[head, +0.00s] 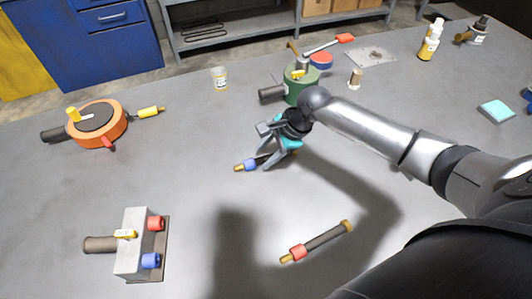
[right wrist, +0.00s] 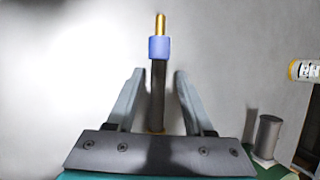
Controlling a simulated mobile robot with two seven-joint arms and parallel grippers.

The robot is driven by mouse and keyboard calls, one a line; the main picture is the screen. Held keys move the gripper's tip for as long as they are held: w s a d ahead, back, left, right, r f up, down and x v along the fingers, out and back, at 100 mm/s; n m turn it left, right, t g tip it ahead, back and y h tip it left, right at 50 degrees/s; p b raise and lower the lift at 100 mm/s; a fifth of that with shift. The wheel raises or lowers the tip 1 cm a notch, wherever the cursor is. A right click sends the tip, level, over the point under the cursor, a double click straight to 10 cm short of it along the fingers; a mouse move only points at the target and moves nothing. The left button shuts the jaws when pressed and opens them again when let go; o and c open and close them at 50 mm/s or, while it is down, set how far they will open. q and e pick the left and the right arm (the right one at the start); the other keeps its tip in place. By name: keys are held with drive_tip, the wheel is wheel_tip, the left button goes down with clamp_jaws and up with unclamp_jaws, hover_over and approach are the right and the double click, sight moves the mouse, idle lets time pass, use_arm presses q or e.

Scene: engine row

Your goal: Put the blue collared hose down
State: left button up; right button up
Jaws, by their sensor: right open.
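The blue collared hose (head: 246,165) has a brass tip, a blue collar and a dark body. It lies on the grey table near the middle in the head view. My right gripper (head: 270,155) is over its far part and hides that part. In the right wrist view the hose (right wrist: 158,85) runs lengthwise between the two spread fingers, with a visible gap on each side. The right gripper is open. I cannot tell its exact height above the table. My left gripper is not in view.
A red collared hose (head: 322,241) lies at the front. A grey block (head: 132,255) with red and blue fittings stands front left. An orange round unit (head: 112,132) is at left, a green one (head: 300,86) just behind my gripper. The left-middle table is clear.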

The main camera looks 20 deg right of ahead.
drive_tip(key=p+v, duration=0.2)
drive_tip(key=v, duration=0.9)
drive_tip(key=shift+d+r, duration=0.15)
drive_tip(key=shift+r, duration=0.15)
